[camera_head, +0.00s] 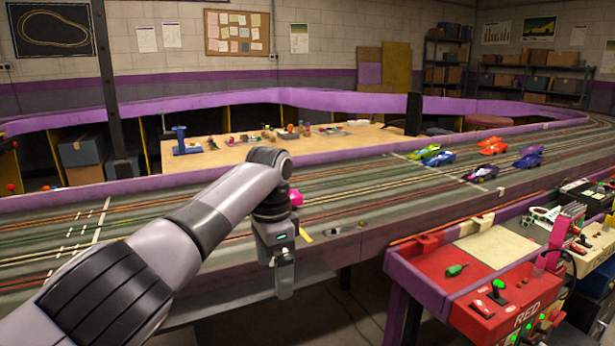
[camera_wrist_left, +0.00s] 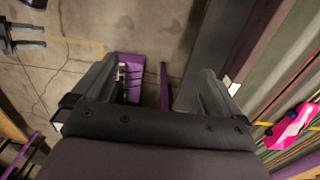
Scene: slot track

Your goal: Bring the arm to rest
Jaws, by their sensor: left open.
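My left arm reaches in from the lower left of the head view and bends down at its far end. My left gripper (camera_head: 284,280) hangs pointing down at the near edge of the slot track (camera_head: 360,222). In the left wrist view its two fingers (camera_wrist_left: 152,88) are spread apart with nothing between them, above the grey floor. A pink car (camera_head: 296,197) sits on the track just behind the gripper, partly hidden by my wrist; it also shows at the right of the left wrist view (camera_wrist_left: 292,127).
Several cars, including a green one (camera_head: 424,152) and an orange one (camera_head: 493,146), stand farther along the track. A red control station (camera_head: 450,275) with buttons stands at the right. A wooden workbench (camera_head: 245,150) with small items lies beyond the track.

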